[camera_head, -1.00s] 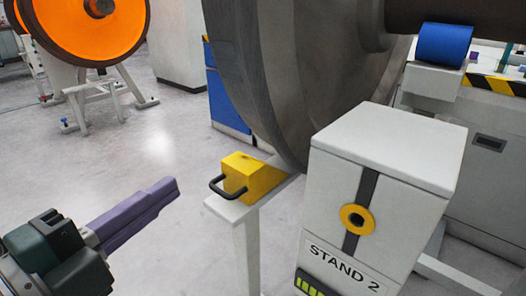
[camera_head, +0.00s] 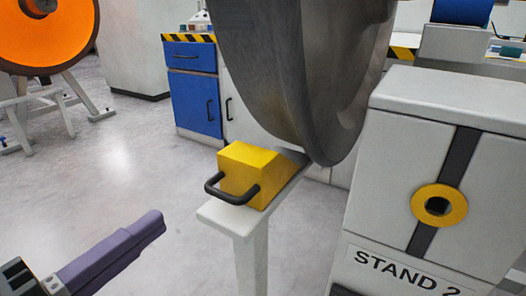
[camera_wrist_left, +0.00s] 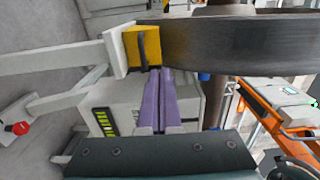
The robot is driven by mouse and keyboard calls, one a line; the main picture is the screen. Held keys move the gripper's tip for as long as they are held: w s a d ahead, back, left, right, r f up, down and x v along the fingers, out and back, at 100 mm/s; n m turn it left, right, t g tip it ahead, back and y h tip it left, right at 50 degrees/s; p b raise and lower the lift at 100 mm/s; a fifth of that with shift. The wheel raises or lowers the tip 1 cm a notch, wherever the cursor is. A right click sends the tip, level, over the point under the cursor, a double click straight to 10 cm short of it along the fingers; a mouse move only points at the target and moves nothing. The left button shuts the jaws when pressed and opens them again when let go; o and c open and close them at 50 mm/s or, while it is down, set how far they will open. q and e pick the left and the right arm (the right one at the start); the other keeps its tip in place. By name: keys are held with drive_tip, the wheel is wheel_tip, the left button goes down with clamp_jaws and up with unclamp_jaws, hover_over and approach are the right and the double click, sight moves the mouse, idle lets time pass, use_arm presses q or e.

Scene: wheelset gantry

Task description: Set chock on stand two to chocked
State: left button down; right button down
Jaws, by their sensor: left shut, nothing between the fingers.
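The chock is a yellow wedge block (camera_head: 250,172) with a black bar handle (camera_head: 230,193) on its near side. It sits on a narrow white rail (camera_head: 238,219), close by the rim of the large grey wheel (camera_head: 312,75); whether it touches the wheel I cannot tell. Stand two is the white box labelled STAND 2 (camera_head: 410,270), right of the chock. My left gripper (camera_head: 155,225) is shut and empty, left of and nearer than the chock. In the left wrist view its purple fingers (camera_wrist_left: 159,75) point toward the chock (camera_wrist_left: 148,46). My right gripper is not in view.
A blue cabinet (camera_head: 193,90) stands behind the wheel, under a bench edged in black and yellow stripes. An orange wheel (camera_head: 45,40) on a frame is at the far left. The floor (camera_head: 140,150) left of the rail is clear.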

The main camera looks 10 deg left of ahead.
sight(238, 160)
use_arm(q)
drive_tip(key=b+x, duration=0.1)
drive_tip(key=x, duration=1.2)
drive_tip(key=shift+w, duration=0.15)
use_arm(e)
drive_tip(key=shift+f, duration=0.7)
